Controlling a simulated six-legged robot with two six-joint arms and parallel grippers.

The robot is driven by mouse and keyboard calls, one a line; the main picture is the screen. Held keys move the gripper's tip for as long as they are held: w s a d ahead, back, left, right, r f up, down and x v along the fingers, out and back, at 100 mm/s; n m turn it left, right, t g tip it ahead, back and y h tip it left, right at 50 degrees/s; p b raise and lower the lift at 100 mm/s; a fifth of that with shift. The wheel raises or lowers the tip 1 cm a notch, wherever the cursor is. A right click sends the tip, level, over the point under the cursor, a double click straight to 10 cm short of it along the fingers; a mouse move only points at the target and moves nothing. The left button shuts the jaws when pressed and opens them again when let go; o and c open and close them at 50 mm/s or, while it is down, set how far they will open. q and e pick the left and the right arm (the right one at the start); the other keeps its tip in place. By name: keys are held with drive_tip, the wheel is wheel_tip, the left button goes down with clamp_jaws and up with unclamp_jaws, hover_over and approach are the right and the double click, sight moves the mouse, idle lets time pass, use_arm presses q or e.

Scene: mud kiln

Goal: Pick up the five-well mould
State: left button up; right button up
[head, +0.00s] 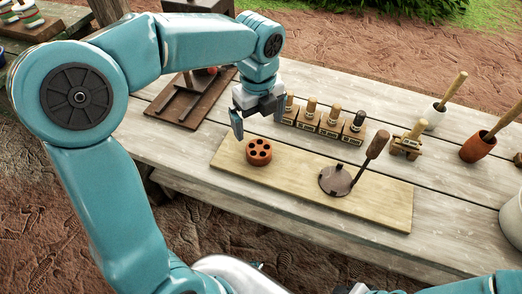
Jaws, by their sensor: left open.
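The five-well mould (258,152) is a small round orange-brown block with several dark holes in its top. It sits upright on the left part of a pale wooden board (300,187) on the table. My left gripper (257,122) is open and empty. It hangs just above and behind the mould in the picture, with one blue finger showing clearly to the left. I see no contact between the fingers and the mould.
A dark round plate with an upright wooden handle (375,146) stands on the board's right part. Mortars with pestles (478,147) stand at right. A dark wooden stand (183,105) is at left.

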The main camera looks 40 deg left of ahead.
use_arm(q)
hover_over(260, 149)
wheel_tip(260, 149, down, 6)
drive_tip(key=shift+s+f+b, duration=0.15)
drive_tip(key=shift+f+b, duration=0.05)
drive_tip(key=shift+b, duration=0.1)
drive_tip(key=shift+s+f, duration=0.25)
drive_tip(key=shift+f, duration=0.3)
drive_tip(key=shift+w+f, duration=0.15)
drive_tip(key=shift+f, duration=1.2)
drive_tip(key=shift+w+f, duration=0.15)
drive_tip(key=shift+f, duration=1.15)
drive_tip(key=c, duration=1.2)
